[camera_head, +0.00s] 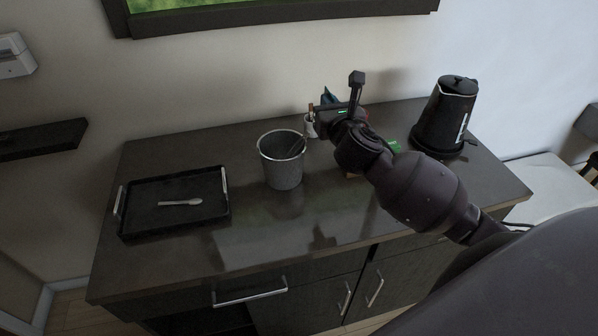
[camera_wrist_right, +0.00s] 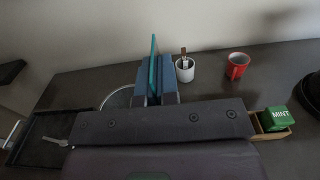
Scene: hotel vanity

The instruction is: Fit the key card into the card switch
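The teal key card (camera_wrist_right: 153,62) stands on edge between the blue finger pads of my right gripper (camera_wrist_right: 155,90), which is shut on it. In the head view my right gripper (camera_head: 330,108) is held above the back of the counter, near the wall, and its arm hides part of what lies below. A white wall fitting (camera_head: 15,58), which looks like the card switch, is on the wall at the far left, well away from the gripper. Its slot is too small to make out. My left gripper is not in view.
The dark counter (camera_head: 240,235) holds a black tray (camera_head: 125,225) with a spoon, a grey bucket (camera_head: 281,170), a white cup (camera_wrist_right: 185,70), a red mug (camera_wrist_right: 237,65), a green mint box (camera_wrist_right: 277,117) and a black kettle (camera_head: 445,118). A dark shelf (camera_head: 40,139) juts out at left.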

